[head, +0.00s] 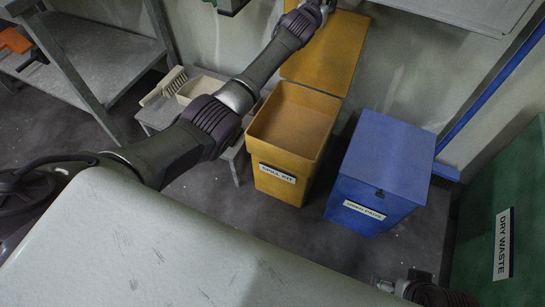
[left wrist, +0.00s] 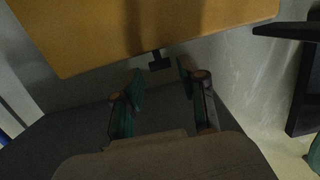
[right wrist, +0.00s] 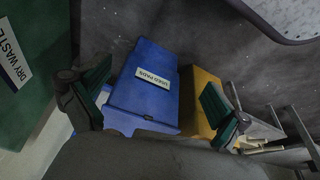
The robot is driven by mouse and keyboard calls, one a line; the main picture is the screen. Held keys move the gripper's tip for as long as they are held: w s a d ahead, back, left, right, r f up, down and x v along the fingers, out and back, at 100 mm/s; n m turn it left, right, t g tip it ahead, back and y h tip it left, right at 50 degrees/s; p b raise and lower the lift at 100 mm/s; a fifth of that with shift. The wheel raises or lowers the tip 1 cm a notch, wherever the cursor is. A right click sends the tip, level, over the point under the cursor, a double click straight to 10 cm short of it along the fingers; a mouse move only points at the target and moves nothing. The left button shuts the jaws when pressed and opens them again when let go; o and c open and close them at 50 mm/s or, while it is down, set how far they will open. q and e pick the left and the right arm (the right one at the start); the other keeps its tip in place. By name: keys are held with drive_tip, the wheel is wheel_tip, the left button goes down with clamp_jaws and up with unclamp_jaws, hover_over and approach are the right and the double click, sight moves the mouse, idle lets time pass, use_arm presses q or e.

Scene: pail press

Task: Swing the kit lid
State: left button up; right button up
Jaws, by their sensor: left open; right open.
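The yellow spill kit bin (head: 292,130) stands open on the floor, with its label facing me. Its yellow lid (head: 328,50) is swung up and back near the wall; the left wrist view shows the lid (left wrist: 150,25) with a small dark tab (left wrist: 159,61) at its edge. My left arm reaches over the bin to the lid's top. My left gripper (left wrist: 161,76) is open, its fingertips on either side of the tab, and I cannot tell whether they touch it. My right gripper (right wrist: 152,92) is open and empty, away from the kit.
A closed blue used pads bin (head: 382,165) stands right of the kit. A green dry waste bin (head: 510,220) is at far right. A metal shelf (head: 90,60) and a low bench with a brush (head: 165,85) are on the left. Dark floor lies clear before the bins.

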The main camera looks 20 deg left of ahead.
use_arm(q)
drive_tip(key=w+b, duration=0.1)
drive_tip(key=b, duration=0.1)
drive_tip(key=w+b, duration=0.2)
drive_tip(key=shift+d+f, duration=0.1)
drive_tip(key=shift+f, duration=0.25)
drive_tip(key=shift+r, duration=0.15)
drive_tip(key=shift+c, duration=0.9)
drive_tip(key=c, duration=0.5)
use_arm(e)
drive_tip(key=w+a+r+t+y, duration=0.1)
drive_tip(key=w+a+r+t, duration=0.1)
drive_tip(key=w+t, duration=0.3)
drive_tip(key=w+r, duration=0.1)
drive_tip(key=w, duration=0.2)
drive_tip(key=shift+a, duration=0.35)
drive_tip(key=shift+f, duration=0.1)
